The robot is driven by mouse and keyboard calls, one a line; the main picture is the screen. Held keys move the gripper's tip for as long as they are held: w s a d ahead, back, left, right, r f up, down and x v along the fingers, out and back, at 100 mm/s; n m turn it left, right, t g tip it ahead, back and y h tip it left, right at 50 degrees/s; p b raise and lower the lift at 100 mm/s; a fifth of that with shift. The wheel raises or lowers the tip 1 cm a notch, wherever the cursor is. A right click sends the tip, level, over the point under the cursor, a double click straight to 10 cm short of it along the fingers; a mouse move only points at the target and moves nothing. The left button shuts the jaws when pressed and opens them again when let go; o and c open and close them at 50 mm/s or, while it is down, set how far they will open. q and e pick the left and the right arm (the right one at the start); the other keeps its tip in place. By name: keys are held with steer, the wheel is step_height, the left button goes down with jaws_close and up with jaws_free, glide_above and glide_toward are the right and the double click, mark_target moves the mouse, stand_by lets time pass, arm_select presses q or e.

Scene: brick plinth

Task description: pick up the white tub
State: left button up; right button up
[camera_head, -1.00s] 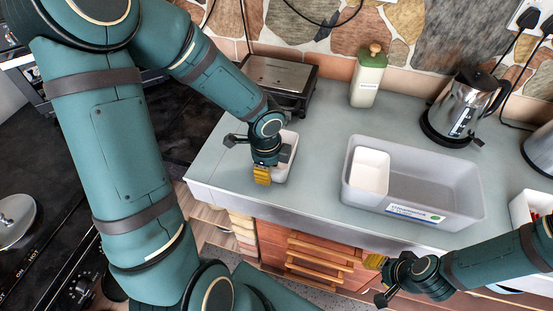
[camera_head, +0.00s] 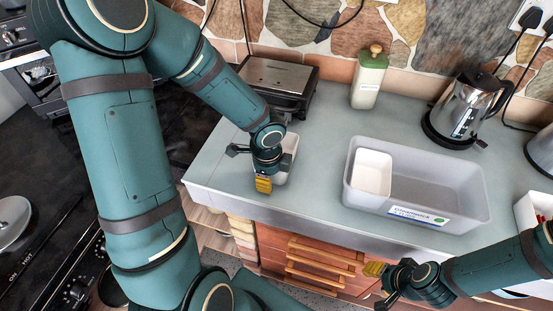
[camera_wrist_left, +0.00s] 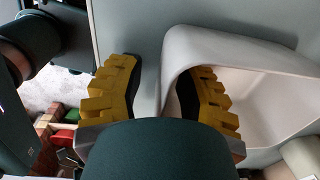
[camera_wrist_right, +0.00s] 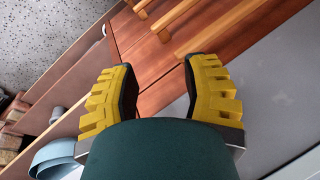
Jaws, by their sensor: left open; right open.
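A white tub (camera_head: 289,150) stands on the counter near its left end, partly hidden by my left gripper (camera_head: 263,182). In the left wrist view, the open fingers (camera_wrist_left: 160,95) straddle one wall of the white tub (camera_wrist_left: 240,50). The right-hand finger in that picture is inside the tub and the other is outside; I cannot tell whether either touches it. A second white tub (camera_head: 372,172) sits in the left end of a grey crate (camera_head: 465,213). My right gripper (camera_head: 380,283) is open and empty in front of the drawers; it also shows in the right wrist view (camera_wrist_right: 155,95).
A metal-topped appliance (camera_head: 278,75) stands behind the left tub. A green-lidded canister (camera_head: 367,80) and a kettle (camera_head: 465,110) stand along the wall. Bare counter (camera_head: 322,130) lies between the tub and the crate. Wooden drawers (camera_head: 310,255) are below.

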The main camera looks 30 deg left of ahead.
arm_select(q)
steer(key=shift+c, duration=0.3)
jaws_close()
steer(key=shift+r, duration=0.1)
